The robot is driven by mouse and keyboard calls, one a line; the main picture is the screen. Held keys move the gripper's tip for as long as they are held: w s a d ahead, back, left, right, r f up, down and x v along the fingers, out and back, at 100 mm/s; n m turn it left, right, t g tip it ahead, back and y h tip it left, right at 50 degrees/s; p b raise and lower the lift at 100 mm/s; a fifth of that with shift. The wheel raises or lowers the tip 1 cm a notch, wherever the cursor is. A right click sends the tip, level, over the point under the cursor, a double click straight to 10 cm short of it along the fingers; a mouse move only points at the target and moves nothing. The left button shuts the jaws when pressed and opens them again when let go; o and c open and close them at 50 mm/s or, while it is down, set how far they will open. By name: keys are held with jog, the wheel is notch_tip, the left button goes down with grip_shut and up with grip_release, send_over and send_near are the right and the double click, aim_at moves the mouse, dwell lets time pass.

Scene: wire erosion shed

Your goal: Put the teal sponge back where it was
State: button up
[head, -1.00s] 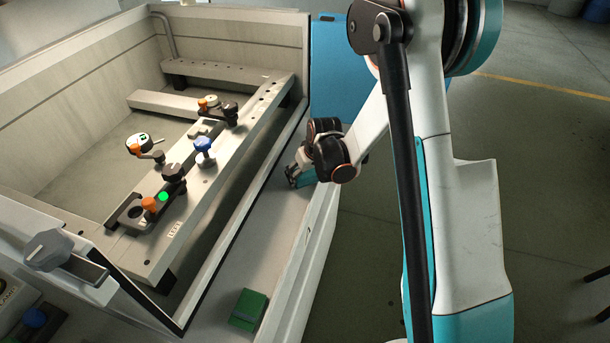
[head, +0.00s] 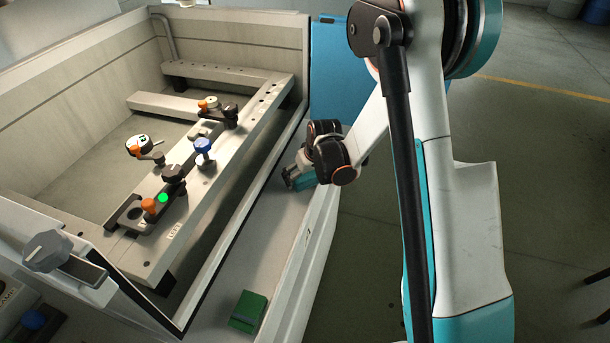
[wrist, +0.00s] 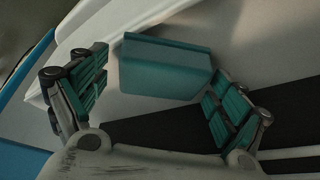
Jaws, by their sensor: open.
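The teal sponge (wrist: 165,70) is a small block lying on the pale ledge between the open fingertips of my gripper (wrist: 157,66) in the wrist view. Gaps show on both sides of it, so neither finger visibly grips it. In the head view the teal sponge (head: 304,181) shows partly under my gripper (head: 292,177), on the far part of the machine's front ledge. My wrist hides some of it there.
The front ledge (head: 232,277) is bare between the gripper and a green block (head: 248,311) at its near end. A raised tank wall borders it on the left. Inside, a clamping frame (head: 140,251) carries knobs and orange-tipped clamps. A blue panel (head: 338,70) stands behind.

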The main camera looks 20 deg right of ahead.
jog(key=s+r+p, duration=0.1)
jog(key=s+r, duration=0.4)
jog(key=r, duration=0.3)
jog(key=s+r+m+t+p, duration=0.1)
jog(key=s+r+p, duration=0.1)
jog(key=s+r, duration=0.5)
jog(key=s+r+p, duration=0.1)
jog(key=s+r, duration=0.2)
jog(key=r, duration=0.7)
jog(key=s+r+t, duration=0.1)
jog(key=s+r, duration=0.1)
jog(key=s, duration=0.5)
jog(key=s+r+m+h, duration=0.1)
jog(key=s+r, duration=0.2)
jog(key=s, duration=0.5)
jog(key=shift+s+r+t, duration=0.15)
jog(key=shift+s+t, duration=0.05)
jog(key=shift+t, duration=0.2)
